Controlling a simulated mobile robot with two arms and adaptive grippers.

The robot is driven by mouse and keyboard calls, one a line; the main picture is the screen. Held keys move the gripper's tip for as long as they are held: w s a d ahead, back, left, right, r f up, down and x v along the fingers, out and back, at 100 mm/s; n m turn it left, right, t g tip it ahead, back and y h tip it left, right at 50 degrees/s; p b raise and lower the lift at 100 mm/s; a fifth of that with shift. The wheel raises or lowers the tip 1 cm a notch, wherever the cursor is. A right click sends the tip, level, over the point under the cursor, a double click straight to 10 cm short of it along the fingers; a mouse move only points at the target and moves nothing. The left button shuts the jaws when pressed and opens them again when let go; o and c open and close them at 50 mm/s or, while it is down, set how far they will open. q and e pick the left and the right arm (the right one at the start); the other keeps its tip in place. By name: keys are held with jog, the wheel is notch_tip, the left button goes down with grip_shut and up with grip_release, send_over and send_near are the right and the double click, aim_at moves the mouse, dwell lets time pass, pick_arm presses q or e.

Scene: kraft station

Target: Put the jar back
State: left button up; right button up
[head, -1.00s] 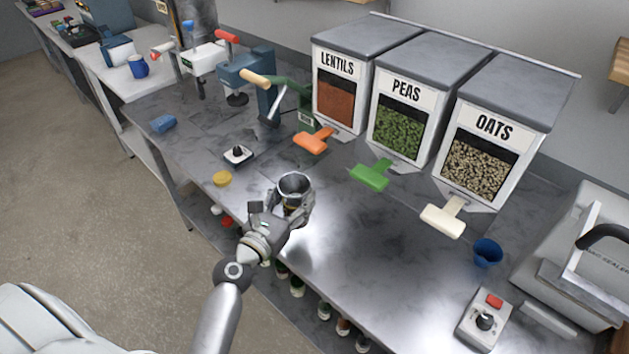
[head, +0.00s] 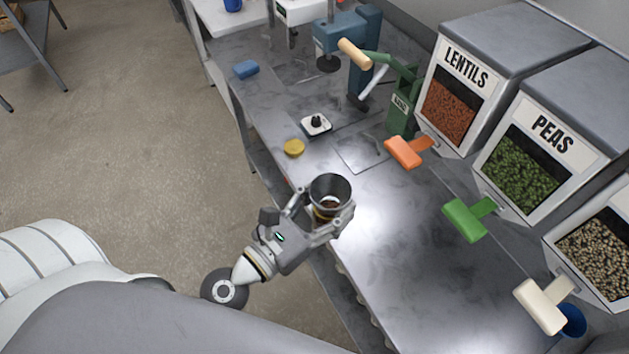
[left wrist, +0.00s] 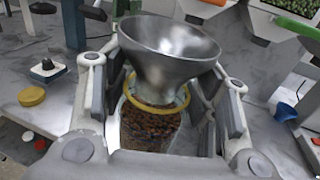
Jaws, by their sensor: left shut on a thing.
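My left gripper (head: 318,218) is shut on a glass jar (left wrist: 150,128) near the front edge of the steel counter. The jar is upright and holds brown, grainy contents, with a yellow ring at its neck. A metal funnel (left wrist: 170,45) sits in the jar's mouth; it also shows in the head view (head: 330,188). The jar's base is hidden, so I cannot tell whether it touches the counter. A yellow lid (head: 294,147) lies on the counter beyond the gripper; it shows at the left in the left wrist view (left wrist: 32,96). My right gripper is not in view.
Lentils (head: 449,105) and peas (head: 525,160) dispensers stand along the wall, with orange (head: 404,152), green (head: 464,219) and cream (head: 541,306) handles jutting forward. A small black-knobbed device (head: 316,124) and a green press (head: 402,105) stand farther back. Jars sit on a lower shelf.

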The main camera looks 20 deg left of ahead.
pick_arm(q)
jog(key=shift+w+a+f, duration=0.15)
jog(key=shift+w, duration=0.3)
jog(key=shift+w+a+f, duration=0.1)
jog(key=shift+w, duration=0.3)
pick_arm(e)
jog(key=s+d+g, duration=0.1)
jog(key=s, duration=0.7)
pick_arm(q)
jog(key=w+a+f+b, duration=0.1)
jog(key=w+f+b, duration=0.1)
jog(key=w+f, duration=0.1)
jog(key=w+a+f+b, duration=0.1)
jog(key=w+f+b, duration=0.1)
jog(key=w+f, duration=0.2)
jog(key=w+f+b, duration=0.3)
jog(key=w+f, duration=0.1)
jog(key=shift+a+f, duration=0.2)
jog(key=shift+a, duration=0.2)
jog(key=shift+f+b, duration=0.3)
jog(key=shift+f, duration=0.1)
jog(key=shift+r, duration=0.1)
jog(key=shift+f, duration=0.2)
jog(key=o, duration=1.3)
jog(key=shift+s, duration=0.1)
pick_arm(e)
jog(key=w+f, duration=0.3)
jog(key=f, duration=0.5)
